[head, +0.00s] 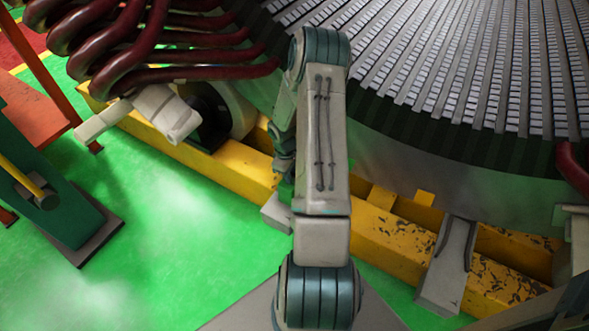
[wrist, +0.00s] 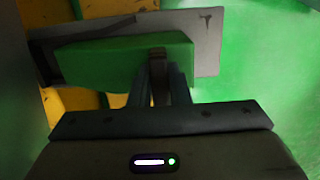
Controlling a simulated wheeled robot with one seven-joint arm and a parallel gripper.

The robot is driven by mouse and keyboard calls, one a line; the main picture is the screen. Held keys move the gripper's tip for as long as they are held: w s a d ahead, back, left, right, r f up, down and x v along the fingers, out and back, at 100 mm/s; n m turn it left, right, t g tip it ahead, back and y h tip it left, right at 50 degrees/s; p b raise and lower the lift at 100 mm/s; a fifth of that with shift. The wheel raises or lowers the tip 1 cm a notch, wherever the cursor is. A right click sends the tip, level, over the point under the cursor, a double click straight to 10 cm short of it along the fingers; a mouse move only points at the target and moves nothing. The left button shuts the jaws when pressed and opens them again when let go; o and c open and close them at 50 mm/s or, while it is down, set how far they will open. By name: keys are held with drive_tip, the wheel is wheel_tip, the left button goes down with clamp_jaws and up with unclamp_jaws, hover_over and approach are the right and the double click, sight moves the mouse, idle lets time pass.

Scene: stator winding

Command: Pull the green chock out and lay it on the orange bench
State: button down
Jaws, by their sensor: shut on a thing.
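The green chock (wrist: 100,62) is a wedge-like block in the upper middle of the wrist view. My gripper (wrist: 158,72) is shut on it, with the fingers at its right part. The chock lies in front of a grey plate (wrist: 208,38), against yellow steel; whether they touch I cannot tell. The orange bench (head: 38,118) stands at the far left of the head view, well apart from the gripper.
A yellow beam (head: 215,168) runs under the large stator (head: 440,160). Dark red coils (head: 160,45) hang at upper left. A green post (head: 50,205) with a dark foot stands at left. Green floor (head: 165,240) between the post and my arm is clear.

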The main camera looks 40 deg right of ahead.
drive_tip(key=shift+s+a, duration=0.25)
drive_tip(key=shift+a, duration=0.45)
drive_tip(key=shift+s+a, duration=0.25)
drive_tip(key=shift+a, duration=0.4)
drive_tip(key=shift+s+a, duration=0.25)
drive_tip(key=shift+a, duration=0.45)
drive_tip(key=c, duration=1.3)
unclamp_jaws()
drive_tip(key=r+p, duration=0.1)
drive_tip(key=r, duration=0.3)
drive_tip(key=w+r+p, duration=0.1)
drive_tip(key=r+p, duration=0.1)
drive_tip(key=r, duration=0.3)
drive_tip(key=r+p, duration=0.1)
drive_tip(key=r, duration=0.3)
drive_tip(key=shift+w+a+r, duration=0.25)
drive_tip(key=shift+a+r, duration=0.05)
drive_tip(key=shift+r, duration=0.05)
